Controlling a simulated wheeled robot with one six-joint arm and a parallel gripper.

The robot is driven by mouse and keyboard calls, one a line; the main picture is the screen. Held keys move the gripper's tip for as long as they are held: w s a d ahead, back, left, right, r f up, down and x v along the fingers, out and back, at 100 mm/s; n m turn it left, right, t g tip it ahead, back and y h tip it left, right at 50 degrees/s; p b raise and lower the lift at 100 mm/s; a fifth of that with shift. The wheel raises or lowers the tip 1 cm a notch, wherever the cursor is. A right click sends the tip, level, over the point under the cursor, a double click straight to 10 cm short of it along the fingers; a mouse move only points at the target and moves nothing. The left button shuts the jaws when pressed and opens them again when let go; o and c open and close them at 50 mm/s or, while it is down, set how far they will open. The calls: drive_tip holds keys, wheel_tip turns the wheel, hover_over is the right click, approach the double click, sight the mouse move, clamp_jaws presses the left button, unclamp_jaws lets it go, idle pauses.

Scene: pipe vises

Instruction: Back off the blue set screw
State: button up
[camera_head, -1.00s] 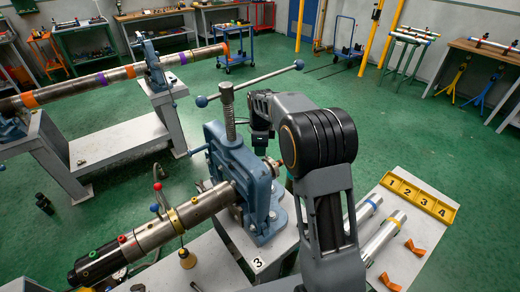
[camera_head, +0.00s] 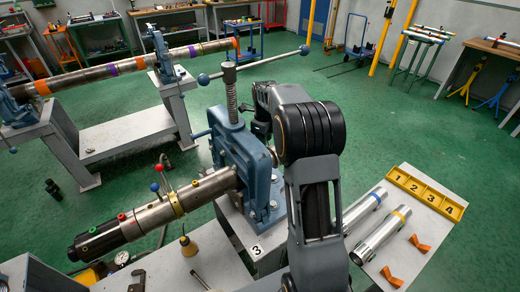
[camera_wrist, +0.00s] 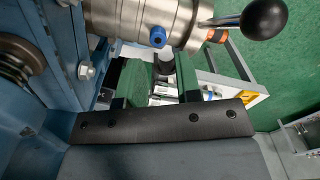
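In the wrist view a small blue set screw (camera_wrist: 157,37) sticks out from the lower side of a bright steel collar (camera_wrist: 135,17). The screw and the fingers look apart. In the head view the pipe (camera_head: 150,216) lies through the blue vise (camera_head: 240,160), and my gripper's fingers are hidden behind the vise and arm. I cannot make out the blue set screw there.
A lever with a dark ball knob (camera_wrist: 264,18) stands right of the screw in the wrist view. Blue vise metal (camera_wrist: 50,110) is close on the left. The vise's long handle (camera_head: 255,66) crosses above my arm. A numbered yellow tray (camera_head: 426,191) sits at right.

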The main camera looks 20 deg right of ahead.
drive_tip(key=shift+a+f, duration=0.15)
drive_tip(key=shift+f, duration=2.3)
